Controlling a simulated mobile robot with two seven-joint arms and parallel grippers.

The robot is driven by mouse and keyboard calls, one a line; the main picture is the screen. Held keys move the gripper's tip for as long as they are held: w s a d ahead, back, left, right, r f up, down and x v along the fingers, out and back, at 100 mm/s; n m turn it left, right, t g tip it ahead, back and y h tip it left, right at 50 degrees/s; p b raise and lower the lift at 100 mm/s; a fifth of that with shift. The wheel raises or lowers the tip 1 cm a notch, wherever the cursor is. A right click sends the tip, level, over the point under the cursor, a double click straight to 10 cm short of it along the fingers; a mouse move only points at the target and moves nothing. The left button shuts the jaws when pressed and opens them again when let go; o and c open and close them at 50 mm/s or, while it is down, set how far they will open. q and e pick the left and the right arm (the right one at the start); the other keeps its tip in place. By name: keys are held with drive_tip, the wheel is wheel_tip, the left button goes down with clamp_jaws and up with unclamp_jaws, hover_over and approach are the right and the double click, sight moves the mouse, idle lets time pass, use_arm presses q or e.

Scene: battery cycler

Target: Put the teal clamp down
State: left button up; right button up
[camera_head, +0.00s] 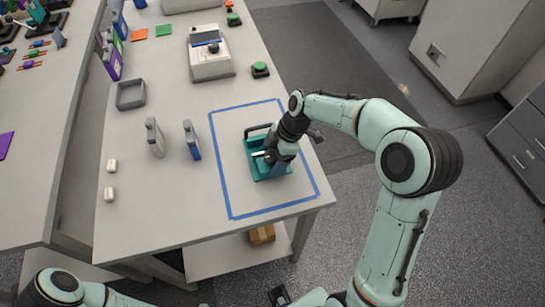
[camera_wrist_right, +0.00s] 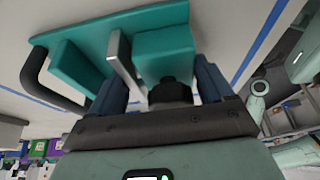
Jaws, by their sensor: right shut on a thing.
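The teal clamp (camera_head: 256,160) is at the table inside the blue tape outline (camera_head: 225,190), with its dark handle loop on the far side. My right gripper (camera_head: 270,158) is over it and shut on it. In the right wrist view the teal clamp (camera_wrist_right: 85,55) fills the upper part, with a grey metal bar and a teal block between the fingers of my right gripper (camera_wrist_right: 165,80). The clamp looks on or just above the table surface; I cannot tell whether it touches. My left gripper does not show; only part of my left arm is at the bottom left.
Left of the outline stand a grey upright block (camera_head: 155,138) and a blue and grey one (camera_head: 192,140). A grey tray (camera_head: 131,94), two small white pieces, a white device (camera_head: 210,58) and a green button (camera_head: 260,69) are also on the table. Room inside the outline is clear around the clamp.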

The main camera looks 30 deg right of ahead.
drive_tip(key=shift+r, duration=0.1)
drive_tip(key=o, duration=1.5)
drive_tip(key=shift+f, duration=0.2)
drive_tip(key=shift+c, duration=0.2)
drive_tip(key=v, duration=1.2)
drive_tip(key=shift+r+p, duration=0.15)
drive_tip(key=shift+p, duration=0.3)
drive_tip(key=shift+s, duration=0.1)
